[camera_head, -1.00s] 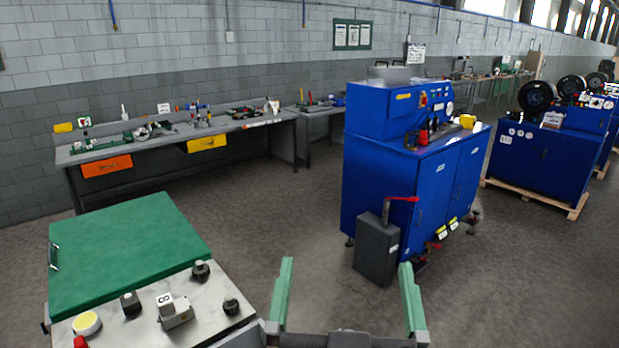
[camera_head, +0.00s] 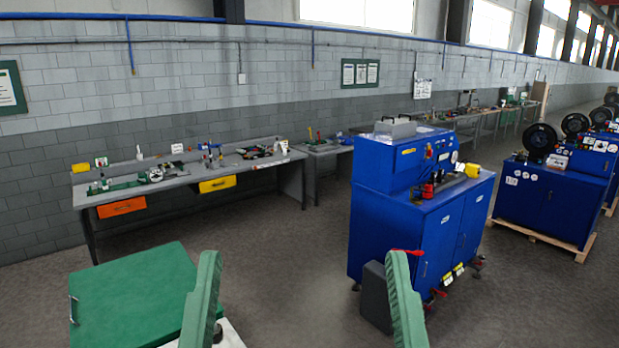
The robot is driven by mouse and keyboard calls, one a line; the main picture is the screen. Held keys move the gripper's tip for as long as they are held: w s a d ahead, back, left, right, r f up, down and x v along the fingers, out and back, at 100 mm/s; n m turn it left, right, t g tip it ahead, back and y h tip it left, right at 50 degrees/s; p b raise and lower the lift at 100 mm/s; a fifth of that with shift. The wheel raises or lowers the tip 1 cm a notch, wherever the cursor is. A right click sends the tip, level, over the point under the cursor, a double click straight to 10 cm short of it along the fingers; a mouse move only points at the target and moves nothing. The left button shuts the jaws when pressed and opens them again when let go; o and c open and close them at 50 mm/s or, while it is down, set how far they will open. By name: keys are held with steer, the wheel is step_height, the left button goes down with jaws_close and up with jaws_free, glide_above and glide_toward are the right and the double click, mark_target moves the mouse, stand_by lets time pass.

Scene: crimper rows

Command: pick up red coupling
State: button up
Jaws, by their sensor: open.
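My gripper (camera_head: 303,258) is open and empty, its two green fingers wide apart at the bottom of the head view, with only floor and part of the scene behind them. I cannot clearly make out a red coupling. Small red items (camera_head: 427,190) sit on the worktop of the blue machine (camera_head: 395,215), beyond the gripper and to the right, too small to identify. Red spots also show among the tools on the far workbench (camera_head: 245,166), too small to tell.
A green-topped unit (camera_head: 135,290) stands close at the lower left. A grey box (camera_head: 375,297) with a red lever stands before the blue machine. More blue machines (camera_head: 550,190) on pallets stand at right. Open floor lies between bench and blue machine.

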steer(key=shift+c, duration=0.4)
steer(key=c, duration=0.4)
steer(key=shift+s, duration=0.1)
